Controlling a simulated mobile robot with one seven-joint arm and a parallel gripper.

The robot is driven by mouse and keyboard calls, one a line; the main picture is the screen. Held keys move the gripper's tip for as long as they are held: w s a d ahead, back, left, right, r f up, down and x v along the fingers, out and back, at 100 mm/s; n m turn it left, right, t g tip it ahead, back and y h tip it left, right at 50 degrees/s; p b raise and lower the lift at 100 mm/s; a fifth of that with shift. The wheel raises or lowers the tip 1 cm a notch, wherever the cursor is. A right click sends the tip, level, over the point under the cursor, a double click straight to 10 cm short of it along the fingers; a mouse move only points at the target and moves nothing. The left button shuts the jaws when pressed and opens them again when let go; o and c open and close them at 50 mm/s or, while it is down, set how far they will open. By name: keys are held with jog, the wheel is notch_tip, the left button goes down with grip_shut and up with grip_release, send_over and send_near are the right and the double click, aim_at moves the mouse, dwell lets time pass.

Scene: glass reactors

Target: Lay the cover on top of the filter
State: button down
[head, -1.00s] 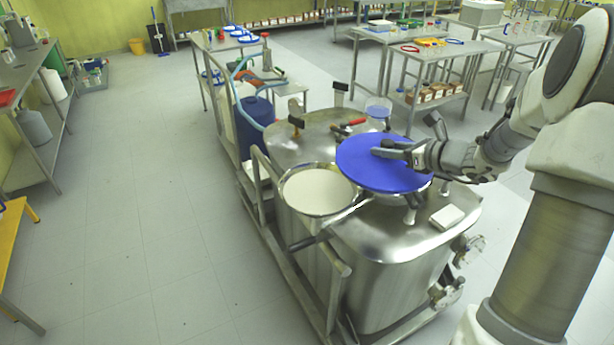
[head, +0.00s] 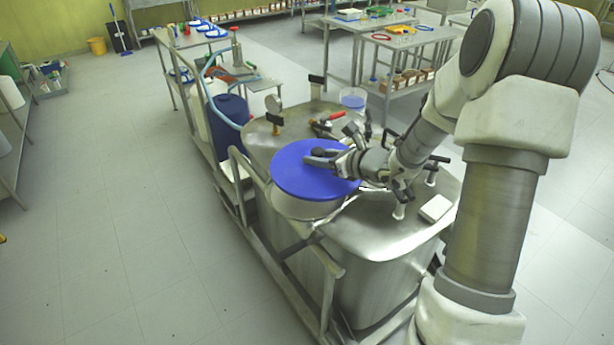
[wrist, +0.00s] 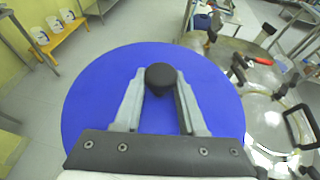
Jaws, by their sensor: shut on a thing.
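The blue round cover (head: 297,179) is in my gripper (head: 309,155), which is shut on the cover's dark knob (wrist: 160,77). In the head view the cover is over the round metal filter (head: 308,208), whose side shows below the cover's front edge. Whether the cover touches the filter's rim or hovers just above it, I cannot tell. In the wrist view the cover (wrist: 100,100) fills the middle and hides the filter.
The filter is on a steel reactor vessel (head: 375,240) with a railed frame. A white block (head: 435,208), a red-handled valve (head: 335,116) and a clear beaker with blue contents (head: 353,99) are on its top. A blue drum (head: 229,122) stands behind left.

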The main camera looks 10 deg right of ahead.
aim_at(307, 166)
jog(key=a+f, duration=0.1)
jog(key=a, duration=0.1)
jog(key=shift+w+a+f, duration=0.1)
jog(key=shift+a+f, duration=0.3)
jog(key=shift+f, duration=1.9)
jog(key=shift+f, duration=0.3)
jog(key=shift+c, duration=2.4)
grip_release()
jog(key=shift+r, duration=0.1)
jog(key=shift+r, duration=0.1)
